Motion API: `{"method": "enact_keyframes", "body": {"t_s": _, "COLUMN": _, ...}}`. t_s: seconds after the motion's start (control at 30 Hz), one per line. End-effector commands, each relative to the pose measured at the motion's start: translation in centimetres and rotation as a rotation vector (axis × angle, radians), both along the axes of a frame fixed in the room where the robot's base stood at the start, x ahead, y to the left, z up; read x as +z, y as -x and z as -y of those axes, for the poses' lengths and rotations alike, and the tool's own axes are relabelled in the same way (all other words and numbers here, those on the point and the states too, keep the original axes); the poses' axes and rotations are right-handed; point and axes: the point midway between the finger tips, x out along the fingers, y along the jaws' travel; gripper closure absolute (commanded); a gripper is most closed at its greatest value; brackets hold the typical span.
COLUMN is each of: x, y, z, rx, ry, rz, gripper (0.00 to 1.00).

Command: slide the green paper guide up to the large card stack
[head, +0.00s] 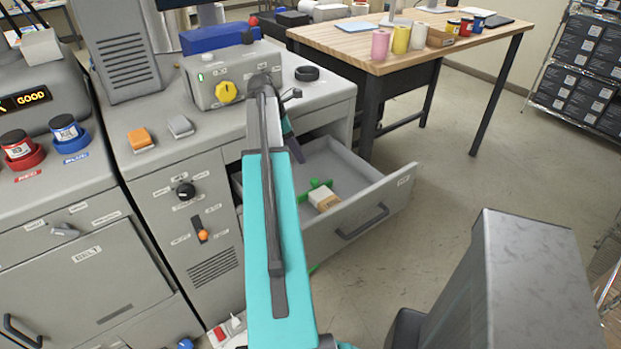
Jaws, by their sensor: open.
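The green paper guide (318,186) is inside the open grey drawer (385,200). A cream and brown card stack (324,201) lies in the drawer just in front of the guide. They look close together, but I cannot tell whether they touch. I cannot tell whether this is the large stack. My gripper (297,153) is over the back of the drawer, pointing down, behind and left of the guide. It is open and seems apart from the guide. My turquoise arm hides the drawer's left part.
The drawer's front panel and side walls stand around the guide. A grey cabinet with a yellow knob (227,92) is above the drawer. A wooden table (400,58) with colored rolls stands behind right. Open floor (450,170) lies right of the drawer.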

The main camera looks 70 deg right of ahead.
Motion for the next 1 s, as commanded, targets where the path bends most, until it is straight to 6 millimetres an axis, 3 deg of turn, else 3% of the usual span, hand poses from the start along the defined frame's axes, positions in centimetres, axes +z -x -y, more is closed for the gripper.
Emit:
{"method": "enact_keyframes", "body": {"t_s": 0.37, "x": -1.6, "y": 0.4, "z": 0.2, "rx": 0.002, "ry": -0.001, "rz": 0.000, "gripper": 0.57}}
{"method": "enact_keyframes", "body": {"t_s": 1.0, "x": -8.0, "y": 2.5, "z": 1.7, "rx": 0.003, "ry": -0.001, "rz": -0.001, "gripper": 0.57}}
